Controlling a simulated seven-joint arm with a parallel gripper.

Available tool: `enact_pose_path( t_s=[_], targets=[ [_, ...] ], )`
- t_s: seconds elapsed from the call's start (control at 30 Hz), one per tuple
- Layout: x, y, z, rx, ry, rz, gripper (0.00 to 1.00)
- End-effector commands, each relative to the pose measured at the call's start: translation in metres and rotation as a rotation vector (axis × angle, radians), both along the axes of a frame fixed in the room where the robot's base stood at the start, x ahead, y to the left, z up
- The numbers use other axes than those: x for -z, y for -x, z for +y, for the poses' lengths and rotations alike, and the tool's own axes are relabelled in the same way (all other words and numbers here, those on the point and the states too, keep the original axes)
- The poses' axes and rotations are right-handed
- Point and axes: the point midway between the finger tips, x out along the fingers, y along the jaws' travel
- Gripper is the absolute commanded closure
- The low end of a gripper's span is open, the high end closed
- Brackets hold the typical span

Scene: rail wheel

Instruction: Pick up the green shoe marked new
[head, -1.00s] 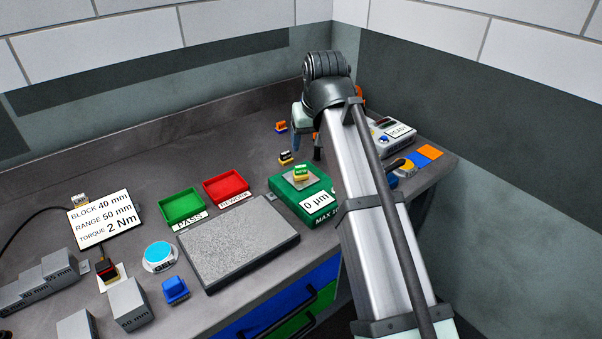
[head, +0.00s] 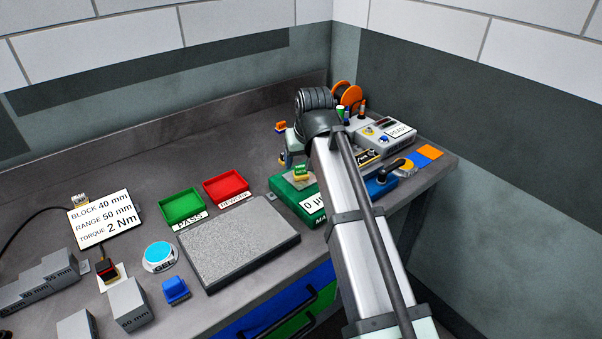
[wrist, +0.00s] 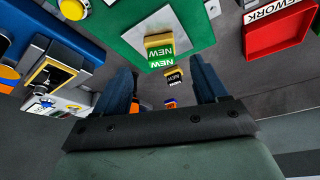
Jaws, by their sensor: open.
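The green shoe marked NEW (head: 301,172) stands on the metal plate of the green gauge box in the head view. In the wrist view the shoe (wrist: 160,50) shows a yellow body and a green face with white NEW lettering. My gripper (wrist: 162,74) is open and empty in the wrist view, its two blue fingers apart. The green shoe appears just beyond the fingertips, apart from them. A dark shoe also marked NEW (wrist: 173,75) shows between the fingers in the picture, with an orange one (wrist: 170,103) farther along. In the head view my arm mostly hides the gripper.
The green gauge box (head: 283,190) has a grey granite plate (head: 240,245) to its left. A red REWORK tray (head: 226,187) and green PASS tray (head: 182,206) lie behind that plate. A grey READY box (head: 387,137) and an orange spool (head: 346,92) stand right of my arm.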

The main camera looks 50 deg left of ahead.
Motion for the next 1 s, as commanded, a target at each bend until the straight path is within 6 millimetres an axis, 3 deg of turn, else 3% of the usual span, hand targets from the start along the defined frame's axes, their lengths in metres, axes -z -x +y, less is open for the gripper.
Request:
enact_pose_path(
  t_s=[0.33, 0.63, 1.0],
  targets=[
    [0.038, -0.005, 0.016, 0.0, 0.001, 0.0, 0.28],
    [0.042, -0.006, 0.018, 0.0, 0.0, -0.001, 0.28],
    [0.042, -0.005, 0.018, 0.0, 0.0, -0.001, 0.63]
  ],
)
